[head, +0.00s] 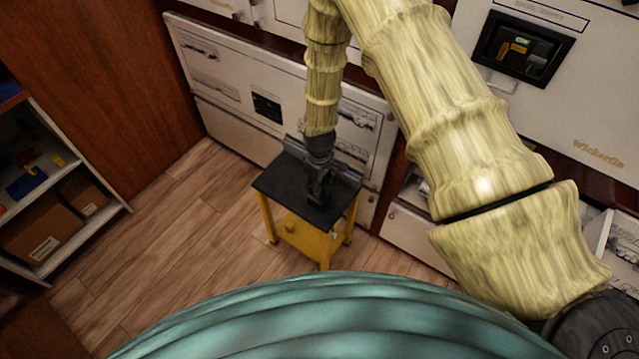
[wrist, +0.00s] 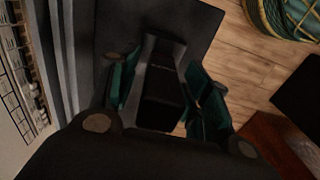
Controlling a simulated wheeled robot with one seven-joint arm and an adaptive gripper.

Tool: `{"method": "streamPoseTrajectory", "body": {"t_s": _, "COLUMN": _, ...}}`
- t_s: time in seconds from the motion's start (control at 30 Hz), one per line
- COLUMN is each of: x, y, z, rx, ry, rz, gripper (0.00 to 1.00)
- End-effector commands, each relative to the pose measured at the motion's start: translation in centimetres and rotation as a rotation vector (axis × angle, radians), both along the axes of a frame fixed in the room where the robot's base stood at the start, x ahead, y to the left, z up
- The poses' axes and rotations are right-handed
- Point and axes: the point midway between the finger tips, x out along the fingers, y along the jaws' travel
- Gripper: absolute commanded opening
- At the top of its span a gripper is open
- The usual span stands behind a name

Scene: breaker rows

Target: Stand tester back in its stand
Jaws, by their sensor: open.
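My gripper (head: 320,188) is low over the black top of a small yellow cart (head: 285,190). In the wrist view its two dark green fingers are apart, one on each side of a dark, blocky device with a grey frame (wrist: 160,82), which looks like the tester. I cannot tell whether either finger touches it. The device lies over the black top, near its edge. The stand cannot be told apart from the device; the gripper hides much of that spot in the head view.
Pale cabinet fronts (head: 215,75) stand close behind the cart. A grey raised bar (wrist: 67,50) runs along the cart's cabinet side. A shelf with boxes (head: 45,235) stands at the left. Wooden floor (head: 170,225) is clear between the shelf and cart.

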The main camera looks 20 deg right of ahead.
Motion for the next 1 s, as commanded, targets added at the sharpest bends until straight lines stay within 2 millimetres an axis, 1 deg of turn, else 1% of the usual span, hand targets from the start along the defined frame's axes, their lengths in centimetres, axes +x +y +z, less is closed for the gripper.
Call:
{"method": "streamPoseTrajectory", "body": {"t_s": 0.13, "x": 0.1, "y": 0.0, "z": 0.8, "rx": 0.0, "ry": -0.001, "rz": 0.0, "gripper": 0.48}}
{"method": "streamPoseTrajectory", "body": {"t_s": 0.23, "x": 0.1, "y": 0.0, "z": 1.8, "rx": 0.0, "ry": -0.002, "rz": 0.0, "gripper": 0.48}}
{"method": "streamPoseTrajectory", "body": {"t_s": 0.8, "x": 0.0, "y": 0.0, "z": 9.5, "rx": 0.0, "ry": -0.002, "rz": 0.0, "gripper": 0.48}}
{"method": "streamPoseTrajectory", "body": {"t_s": 1.0, "x": 0.0, "y": 0.0, "z": 11.4, "rx": 0.0, "ry": -0.001, "rz": 0.0, "gripper": 0.48}}
